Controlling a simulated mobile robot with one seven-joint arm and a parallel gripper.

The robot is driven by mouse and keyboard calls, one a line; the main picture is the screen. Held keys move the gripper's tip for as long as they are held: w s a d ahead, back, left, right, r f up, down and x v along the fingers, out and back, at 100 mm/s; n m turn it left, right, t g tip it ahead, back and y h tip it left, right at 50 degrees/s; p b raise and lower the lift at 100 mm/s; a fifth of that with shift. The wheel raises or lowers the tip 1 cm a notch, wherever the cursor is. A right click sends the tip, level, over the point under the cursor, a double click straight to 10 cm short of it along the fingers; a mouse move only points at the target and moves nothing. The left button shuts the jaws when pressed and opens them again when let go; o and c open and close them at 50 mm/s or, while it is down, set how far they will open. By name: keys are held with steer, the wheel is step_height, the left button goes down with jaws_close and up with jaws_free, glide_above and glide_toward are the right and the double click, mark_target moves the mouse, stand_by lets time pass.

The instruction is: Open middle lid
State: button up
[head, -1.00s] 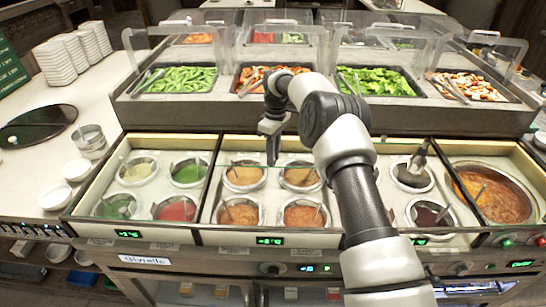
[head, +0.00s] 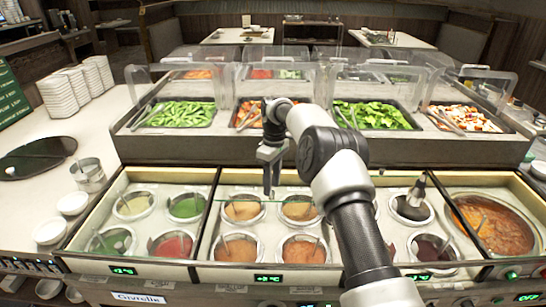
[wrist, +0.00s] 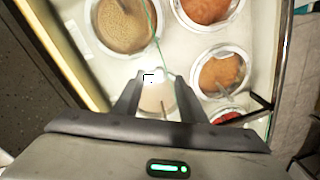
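The middle bay of sauce wells (head: 270,228) holds several round pots of orange and tan sauce, seen in the head view. A thin greenish glass edge (head: 330,199) runs across the bays near the back pots. The clear lid itself is hard to make out, and I cannot tell how far it is raised. My gripper (head: 270,192) points down between the two back pots of the middle bay. In the wrist view its two fingers (wrist: 158,95) are spread apart. A pale pot (wrist: 157,103) and a bright glint show between them, with a green glass edge (wrist: 154,30) running near. Contact is unclear.
The left bay (head: 150,222) holds green, red and pale sauces. A dark ladle pot (head: 411,208) and a large soup pot (head: 492,228) lie to the right. Behind stands a raised salad counter (head: 230,143) with clear guards (head: 400,80). White bowls (head: 72,203) sit left.

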step_height(320, 180, up, 15)
steer(key=w+p, duration=0.1)
steer(key=p, duration=0.3)
steer(key=shift+d+f+p, duration=0.15)
steer(key=shift+d+p, duration=0.15)
steer(key=shift+p, duration=0.05)
steer(key=shift+d, duration=0.1)
